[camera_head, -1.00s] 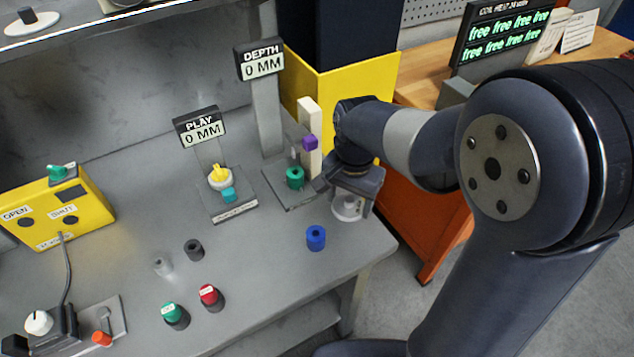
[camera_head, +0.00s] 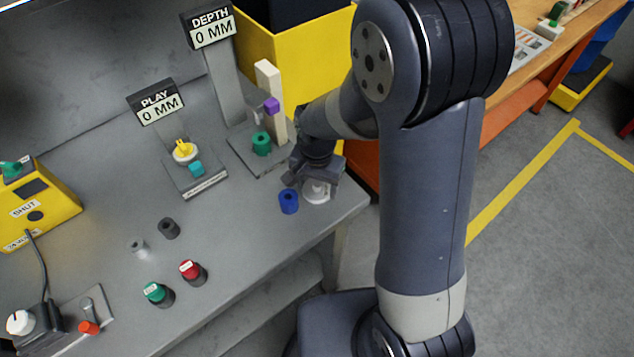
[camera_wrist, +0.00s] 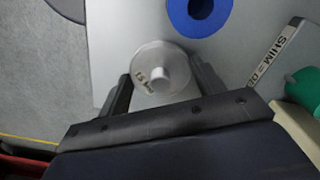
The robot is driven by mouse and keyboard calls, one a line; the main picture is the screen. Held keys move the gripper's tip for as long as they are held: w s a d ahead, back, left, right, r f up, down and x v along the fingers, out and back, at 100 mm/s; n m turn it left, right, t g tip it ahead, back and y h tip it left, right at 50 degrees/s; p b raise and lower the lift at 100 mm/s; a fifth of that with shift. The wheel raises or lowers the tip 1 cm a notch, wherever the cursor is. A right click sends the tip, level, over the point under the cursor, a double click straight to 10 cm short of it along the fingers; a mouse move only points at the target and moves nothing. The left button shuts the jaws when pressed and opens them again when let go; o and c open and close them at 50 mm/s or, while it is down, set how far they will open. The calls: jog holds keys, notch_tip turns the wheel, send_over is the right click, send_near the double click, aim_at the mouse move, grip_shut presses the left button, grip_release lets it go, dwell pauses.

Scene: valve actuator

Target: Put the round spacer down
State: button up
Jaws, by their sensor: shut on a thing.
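The round spacer (camera_wrist: 150,88) is a pale, thin disc with a small white knob in its middle and a printed label. In the wrist view it sits between the two fingers of my gripper (camera_wrist: 160,92), which are shut on it. In the head view my gripper (camera_head: 317,180) points down at the bench's right end, with the pale spacer (camera_head: 317,193) under it. The spacer looks at or just above the bench top; I cannot tell whether it touches. A blue ring (camera_head: 288,202) stands just left of it and also shows in the wrist view (camera_wrist: 199,12).
The grey bench (camera_head: 245,235) ends close to the right of my gripper. Behind stand the DEPTH gauge (camera_head: 210,27) with a green ring (camera_head: 261,143) and the PLAY gauge (camera_head: 156,105). Several small caps and rings stand at the front left. Bare bench lies between.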

aim_at(317, 184)
jog(key=o, duration=1.1)
jog(key=shift+f, duration=0.1)
notch_tip(317, 184, up, 12)
jog(key=shift+r, duration=0.15)
